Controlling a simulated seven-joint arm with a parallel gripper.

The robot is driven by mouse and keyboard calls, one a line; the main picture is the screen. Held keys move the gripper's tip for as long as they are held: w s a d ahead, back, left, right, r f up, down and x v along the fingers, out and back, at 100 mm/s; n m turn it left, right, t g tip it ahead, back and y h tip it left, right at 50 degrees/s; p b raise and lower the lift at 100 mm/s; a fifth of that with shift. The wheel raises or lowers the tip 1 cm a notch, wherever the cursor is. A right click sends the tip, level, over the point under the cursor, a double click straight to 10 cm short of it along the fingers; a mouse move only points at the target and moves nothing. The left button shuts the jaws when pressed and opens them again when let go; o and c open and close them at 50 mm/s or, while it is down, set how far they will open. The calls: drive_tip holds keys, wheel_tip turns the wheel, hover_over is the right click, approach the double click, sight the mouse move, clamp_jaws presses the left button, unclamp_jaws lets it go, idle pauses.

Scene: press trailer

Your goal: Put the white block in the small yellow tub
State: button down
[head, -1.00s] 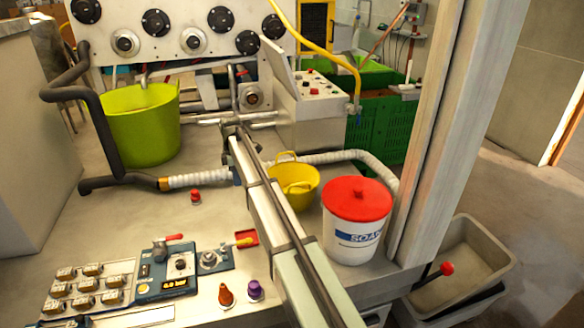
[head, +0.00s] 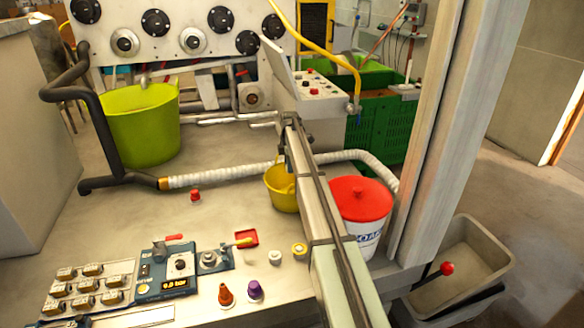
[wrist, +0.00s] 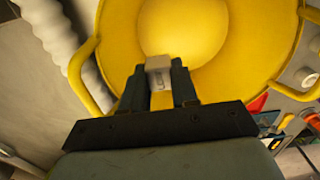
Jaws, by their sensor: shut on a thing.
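The small yellow tub (head: 281,190) stands on the bench, partly hidden behind my arm in the head view. In the wrist view the tub (wrist: 243,40) fills the upper middle, and I look into its open mouth. My gripper (wrist: 159,82) is shut on the white block (wrist: 159,66), which shows between the two dark fingertips. The block and fingertips appear in front of the tub's inside; I cannot tell how high above the bottom they are. In the head view the fingers and block are hidden behind my arm.
A white bucket with a red lid (head: 361,200) stands right of the tub. A ribbed white hose (head: 225,176) runs behind the tub. A larger lime-green tub (head: 141,125) is at the back left. A control panel (head: 178,268) and several small knobs are at the front left.

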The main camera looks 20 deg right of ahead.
drive_tip(key=shift+f, duration=5.45)
drive_tip(key=shift+f, duration=0.1)
drive_tip(key=c, duration=0.9)
unclamp_jaws()
drive_tip(key=shift+o, duration=0.2)
wheel_tip(320, 180, up, 12)
drive_tip(key=shift+r, duration=0.1)
drive_tip(key=shift+a, duration=0.1)
